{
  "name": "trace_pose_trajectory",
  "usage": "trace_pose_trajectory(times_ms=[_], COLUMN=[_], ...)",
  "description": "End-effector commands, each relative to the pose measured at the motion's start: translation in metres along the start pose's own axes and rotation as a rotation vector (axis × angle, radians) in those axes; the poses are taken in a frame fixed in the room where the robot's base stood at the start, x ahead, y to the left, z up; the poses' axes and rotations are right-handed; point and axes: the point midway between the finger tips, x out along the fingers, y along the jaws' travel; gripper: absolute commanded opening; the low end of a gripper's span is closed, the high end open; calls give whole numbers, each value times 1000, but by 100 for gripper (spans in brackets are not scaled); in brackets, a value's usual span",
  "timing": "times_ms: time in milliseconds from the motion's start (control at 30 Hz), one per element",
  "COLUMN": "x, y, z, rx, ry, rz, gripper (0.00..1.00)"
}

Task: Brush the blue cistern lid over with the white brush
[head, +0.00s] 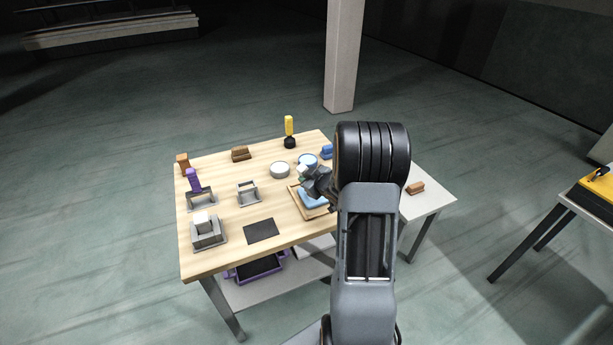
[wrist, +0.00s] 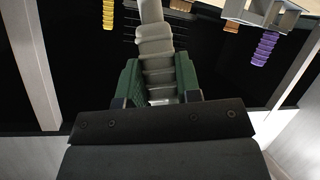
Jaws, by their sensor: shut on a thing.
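The blue cistern lid (head: 312,199) lies in a shallow tan tray (head: 296,199) near the right side of the wooden table. My gripper (head: 318,180) is above the lid and hides part of it. In the wrist view my gripper (wrist: 160,80) has its green fingers shut on the ribbed, pale handle of the white brush (wrist: 155,45). The brush's bristles are hidden, so I cannot tell whether they touch the lid.
A round white dish (head: 280,170), a blue-topped dish (head: 307,159) and a yellow-handled brush (head: 289,127) stand behind the tray. A purple-handled brush (head: 194,181) stands in a grey holder at left. A dark mat (head: 261,231) lies in front.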

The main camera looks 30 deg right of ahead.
Motion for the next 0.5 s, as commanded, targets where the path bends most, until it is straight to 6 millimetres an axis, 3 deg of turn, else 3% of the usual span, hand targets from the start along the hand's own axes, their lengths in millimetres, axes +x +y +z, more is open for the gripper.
trace_pose_trajectory(times_ms=[200, 500], x=[-14, -19], y=[-4, -6], z=[5, 7], rx=[0, 0], ry=[0, -1], rz=[1, 0], gripper=[0, 0])
